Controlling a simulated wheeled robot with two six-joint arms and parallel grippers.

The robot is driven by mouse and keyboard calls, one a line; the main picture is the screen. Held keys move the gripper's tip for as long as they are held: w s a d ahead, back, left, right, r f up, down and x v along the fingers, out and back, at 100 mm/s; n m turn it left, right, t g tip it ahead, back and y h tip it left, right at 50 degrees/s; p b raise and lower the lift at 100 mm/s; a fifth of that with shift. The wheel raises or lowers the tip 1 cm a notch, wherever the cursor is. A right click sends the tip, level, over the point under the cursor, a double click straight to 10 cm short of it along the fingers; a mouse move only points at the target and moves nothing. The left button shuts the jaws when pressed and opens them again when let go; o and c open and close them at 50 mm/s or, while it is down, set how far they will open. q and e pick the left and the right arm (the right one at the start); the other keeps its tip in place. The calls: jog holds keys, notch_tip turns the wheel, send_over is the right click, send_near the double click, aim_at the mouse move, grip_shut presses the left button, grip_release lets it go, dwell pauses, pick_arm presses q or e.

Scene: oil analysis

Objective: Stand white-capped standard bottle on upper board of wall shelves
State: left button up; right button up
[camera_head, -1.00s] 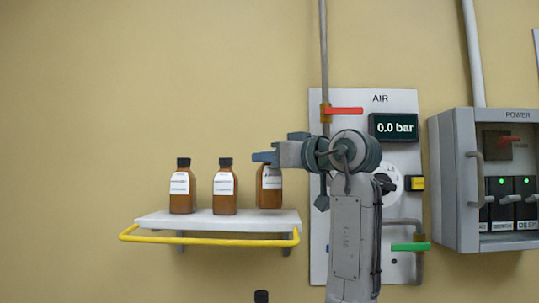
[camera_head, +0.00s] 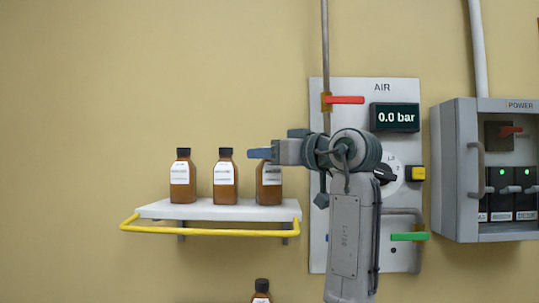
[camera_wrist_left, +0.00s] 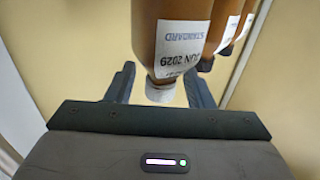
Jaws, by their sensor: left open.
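The white-capped standard bottle (camera_wrist_left: 185,35) is brown, with a white label reading STANDARD and JUN 2029. In the left wrist view its white cap (camera_wrist_left: 160,92) shows between my spread fingers. In the head view it appears to be the rightmost bottle (camera_head: 269,190), upright on the upper board (camera_head: 155,209) of the wall shelves, its cap hidden by my gripper. My left gripper (camera_head: 259,154) is open at the cap's height; whether a finger touches the cap I cannot tell. My right gripper is not in view.
Two dark-capped brown bottles (camera_head: 183,180) (camera_head: 225,180) stand to the left on the same board. A yellow rail (camera_head: 210,233) runs along its front. Another dark-capped bottle (camera_head: 262,292) shows below. The AIR panel (camera_head: 320,95) and POWER box (camera_head: 455,180) are to the right.

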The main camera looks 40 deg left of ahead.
pick_arm(q)
jog(key=d+b, duration=0.3)
jog(key=shift+d+f, duration=0.2)
jog(key=shift+f, duration=0.05)
jog(key=d+b, duration=0.4)
jog(key=d, duration=0.4)
jog(key=shift+d+r, duration=0.3)
jog(key=shift+r, duration=0.05)
